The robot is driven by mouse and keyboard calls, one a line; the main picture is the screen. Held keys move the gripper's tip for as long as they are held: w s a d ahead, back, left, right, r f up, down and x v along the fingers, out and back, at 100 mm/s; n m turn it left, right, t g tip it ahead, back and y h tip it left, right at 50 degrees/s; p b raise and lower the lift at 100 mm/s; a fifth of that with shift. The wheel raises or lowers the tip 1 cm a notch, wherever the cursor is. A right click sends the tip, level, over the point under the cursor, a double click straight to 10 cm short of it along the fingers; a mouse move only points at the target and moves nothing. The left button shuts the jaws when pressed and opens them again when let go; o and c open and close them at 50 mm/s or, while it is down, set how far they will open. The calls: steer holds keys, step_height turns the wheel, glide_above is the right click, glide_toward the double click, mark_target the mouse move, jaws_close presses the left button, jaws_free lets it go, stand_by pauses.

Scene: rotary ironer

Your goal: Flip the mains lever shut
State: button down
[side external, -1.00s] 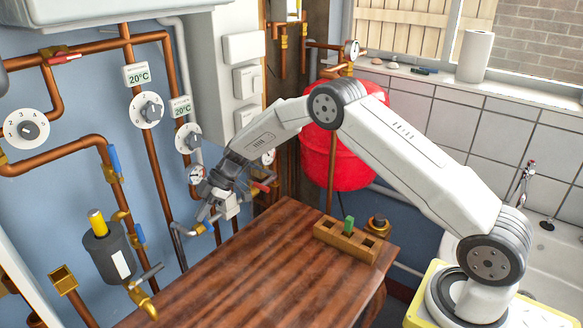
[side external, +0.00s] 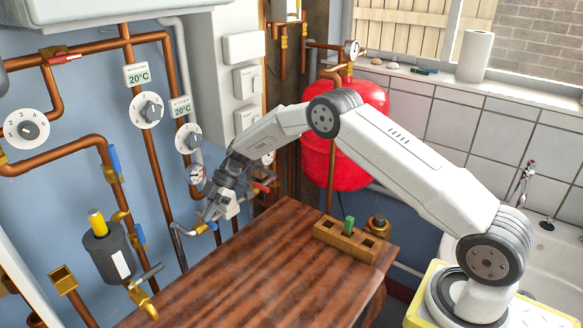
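My gripper (side external: 211,216) points down and left at the wall pipes, just beyond the table's far left edge. Its fingertips are close above a brass fitting (side external: 199,228) with a small blue part (side external: 213,226) on a low pipe. I cannot tell whether they touch it, or whether the fingers are open or shut. No lever is clearly marked as the mains. Blue levers (side external: 114,158) and (side external: 139,233) lie along a copper pipe at left. A red lever (side external: 261,187) shows right of my gripper. A grey lever (side external: 150,273) sits on a brass tap below.
The wooden table (side external: 235,275) is mostly clear. A wooden block (side external: 345,242) with a green peg (side external: 348,224) stands at its right edge. A red tank (side external: 345,150) is behind my arm. Dials (side external: 188,138) and a gauge (side external: 196,174) are on the wall near my gripper.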

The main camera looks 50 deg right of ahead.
steer(key=shift+s+d+f, duration=0.1)
steer(key=shift+d+f, duration=0.15)
steer(key=shift+d, duration=0.1)
steer(key=shift+f, duration=0.1)
steer(key=shift+a, duration=0.35)
steer(key=shift+w+a, duration=0.2)
steer(key=shift+a, duration=0.2)
steer(key=shift+a+r, duration=0.15)
steer(key=shift+r, duration=0.15)
